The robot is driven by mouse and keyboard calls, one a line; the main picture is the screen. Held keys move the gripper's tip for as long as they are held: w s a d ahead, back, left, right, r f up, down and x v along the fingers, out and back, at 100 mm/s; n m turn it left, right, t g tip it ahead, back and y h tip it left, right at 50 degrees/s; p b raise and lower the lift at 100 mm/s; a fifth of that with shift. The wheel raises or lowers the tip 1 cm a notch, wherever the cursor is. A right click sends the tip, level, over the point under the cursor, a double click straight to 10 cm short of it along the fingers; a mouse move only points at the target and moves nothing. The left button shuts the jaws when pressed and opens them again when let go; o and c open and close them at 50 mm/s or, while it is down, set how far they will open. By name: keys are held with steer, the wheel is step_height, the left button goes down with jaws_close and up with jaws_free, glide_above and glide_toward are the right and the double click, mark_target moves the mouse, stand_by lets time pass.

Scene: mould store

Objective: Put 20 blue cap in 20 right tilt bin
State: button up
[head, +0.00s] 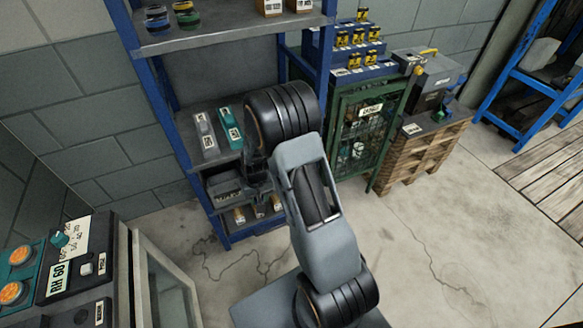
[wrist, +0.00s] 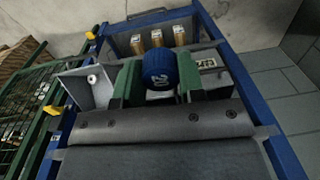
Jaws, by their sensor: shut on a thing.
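The blue cap (wrist: 160,72), marked 20, sits between the two green fingers of my gripper (wrist: 158,82) in the wrist view. The fingers are shut on its sides. In the head view my arm hides the cap and most of my gripper (head: 257,180), which is at the blue-framed shelf. In the wrist view a grey open metal part (wrist: 84,86) with a white knob is left of the fingers. A small label (wrist: 207,63) shows just right of them. I cannot tell which of these belongs to the right tilt bin.
The blue shelf frame (head: 153,95) surrounds my gripper closely. A grey case (head: 206,132) and a teal case (head: 230,127) lie on its middle shelf. Several tan blocks (wrist: 156,38) stand beyond the cap. A green mesh cabinet (head: 362,130) and a wooden pallet stack (head: 421,150) stand right.

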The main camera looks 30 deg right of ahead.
steer(key=w+d+f+m+t+y+b, duration=0.1)
steer(key=w+d+f+m+b, duration=0.15)
steer(key=d+b, duration=0.2)
steer(key=w+d+f+m+t+y+b, duration=0.1)
steer(key=w+d+f+m+t+b, duration=0.1)
steer(key=d+m+b, duration=0.3)
steer(key=w+d+f+m+t+b, duration=0.1)
steer(key=w+d+f+m+b, duration=0.1)
steer(key=b, duration=0.4)
steer(key=s+d+m+t+h+b, duration=0.1)
steer(key=d+m+t+h+b, duration=0.45)
steer(key=d+b, duration=0.8)
steer(key=w+f+m+y, duration=0.1)
steer(key=w+f+m, duration=0.1)
steer(key=w+f, duration=0.3)
steer(key=shift+w+d+m+y+b, duration=0.35)
steer(key=shift+w+d+m+b, duration=0.1)
steer(key=shift+w, duration=0.2)
steer(key=shift+f, duration=0.15)
